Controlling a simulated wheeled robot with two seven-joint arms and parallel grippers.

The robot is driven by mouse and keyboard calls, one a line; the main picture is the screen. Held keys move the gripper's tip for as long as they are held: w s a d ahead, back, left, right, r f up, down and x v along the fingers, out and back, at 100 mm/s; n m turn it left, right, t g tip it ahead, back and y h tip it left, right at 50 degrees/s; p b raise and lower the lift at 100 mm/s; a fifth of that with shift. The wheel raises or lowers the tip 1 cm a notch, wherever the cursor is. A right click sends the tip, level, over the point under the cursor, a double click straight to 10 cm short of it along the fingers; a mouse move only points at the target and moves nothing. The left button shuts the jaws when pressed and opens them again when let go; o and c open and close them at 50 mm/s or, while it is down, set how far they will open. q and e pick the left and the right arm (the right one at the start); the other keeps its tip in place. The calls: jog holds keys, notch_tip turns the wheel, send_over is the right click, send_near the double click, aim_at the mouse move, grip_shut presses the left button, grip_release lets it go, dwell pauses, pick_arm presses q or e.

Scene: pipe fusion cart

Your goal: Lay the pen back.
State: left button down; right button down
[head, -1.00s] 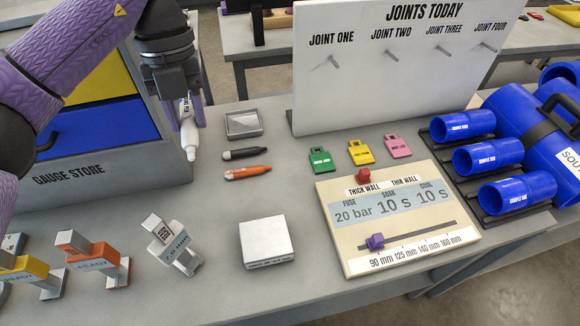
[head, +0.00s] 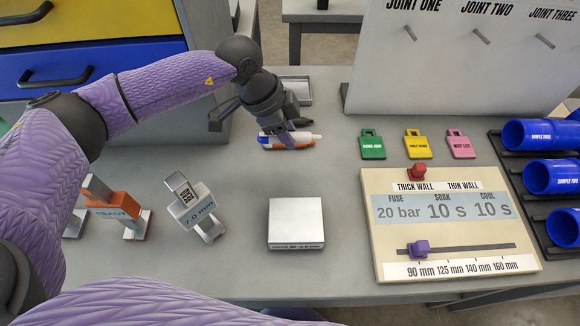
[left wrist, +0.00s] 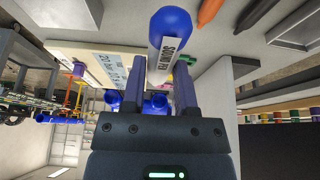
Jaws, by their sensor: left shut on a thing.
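The pen (head: 305,137), white with a blue end, is held by my left gripper (head: 284,130), low over the table and roughly level in the head view. In the left wrist view the pen (left wrist: 169,30) stands between both fingers, its blue end toward the camera and its label partly readable. An orange marker (head: 290,147) shows right below the pen in the head view; I cannot tell whether they touch. The orange marker (left wrist: 209,11) and a dark marker (left wrist: 254,13) show beside it in the wrist view. My right gripper is out of view.
A shallow metal tray (head: 305,88) lies behind the gripper. The blue-drawer gauge store (head: 100,62) stands left. Green (head: 372,146), yellow (head: 417,147) and pink (head: 460,146) tags lie right. A white box (head: 296,222) and settings board (head: 380,240) are nearer; table between is clear.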

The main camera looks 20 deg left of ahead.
aim_at(293, 170)
pick_arm(q)
notch_tip(293, 170, down, 9)
jog(key=shift+r+b, duration=0.2)
jog(key=shift+b, duration=0.95)
jog(key=shift+f, duration=0.5)
jog(key=shift+f, duration=0.15)
jog(key=shift+c, duration=1.9)
grip_release()
jog(key=shift+f, duration=0.1)
